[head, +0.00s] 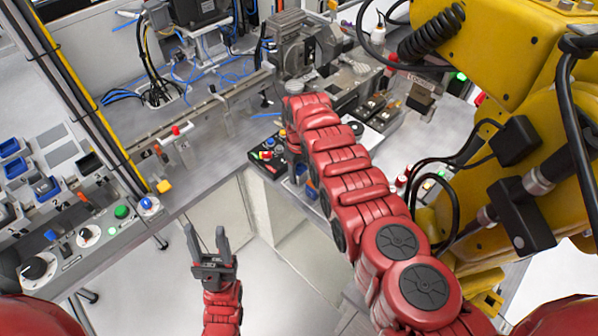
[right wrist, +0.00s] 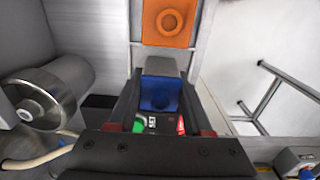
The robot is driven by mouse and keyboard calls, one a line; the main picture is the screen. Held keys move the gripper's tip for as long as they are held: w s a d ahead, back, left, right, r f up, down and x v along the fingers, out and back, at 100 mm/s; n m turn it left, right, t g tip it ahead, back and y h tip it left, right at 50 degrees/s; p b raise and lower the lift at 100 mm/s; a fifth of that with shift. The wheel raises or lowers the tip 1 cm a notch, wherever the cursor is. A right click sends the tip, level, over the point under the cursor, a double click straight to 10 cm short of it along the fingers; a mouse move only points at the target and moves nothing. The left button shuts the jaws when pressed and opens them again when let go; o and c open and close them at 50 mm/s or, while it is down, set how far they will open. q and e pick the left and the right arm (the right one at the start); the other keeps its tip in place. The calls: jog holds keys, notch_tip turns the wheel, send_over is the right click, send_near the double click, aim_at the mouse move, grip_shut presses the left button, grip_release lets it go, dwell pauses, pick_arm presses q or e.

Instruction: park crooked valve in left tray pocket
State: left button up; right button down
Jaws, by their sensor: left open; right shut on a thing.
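My left gripper (head: 212,250) is open and empty over the floor, left of centre in the head view. My right gripper is hidden behind its red arm in the head view, low by the table's front edge. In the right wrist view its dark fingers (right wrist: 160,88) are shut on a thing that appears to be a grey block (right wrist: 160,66). I cannot tell for sure that this is the valve. A blue part with a round hollow (right wrist: 160,98) shows between the fingers. An orange square pocket with a round hollow (right wrist: 168,22) lies beyond the fingertips.
A black button box (head: 264,165) sits at the table edge beside the right arm. A grey machine (head: 303,45) stands behind. A control panel (head: 75,235) is at the left. In the right wrist view a metal cylinder (right wrist: 45,92) is close on the left. Open floor surrounds the left gripper.

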aim_at(299, 165)
jog(key=shift+f, duration=0.2)
jog(key=shift+c, duration=1.3)
grip_release()
notch_tip(299, 165, up, 4)
jog(key=p, duration=0.3)
jog(key=shift+w, duration=0.1)
notch_tip(299, 165, up, 2)
jog(key=shift+r+p, duration=0.2)
jog(key=shift+p, duration=0.5)
notch_tip(299, 165, up, 4)
jog(key=b, duration=0.3)
jog(key=shift+r, duration=0.2)
notch_tip(299, 165, up, 7)
jog(key=p, duration=0.2)
jog(key=shift+f, duration=0.15)
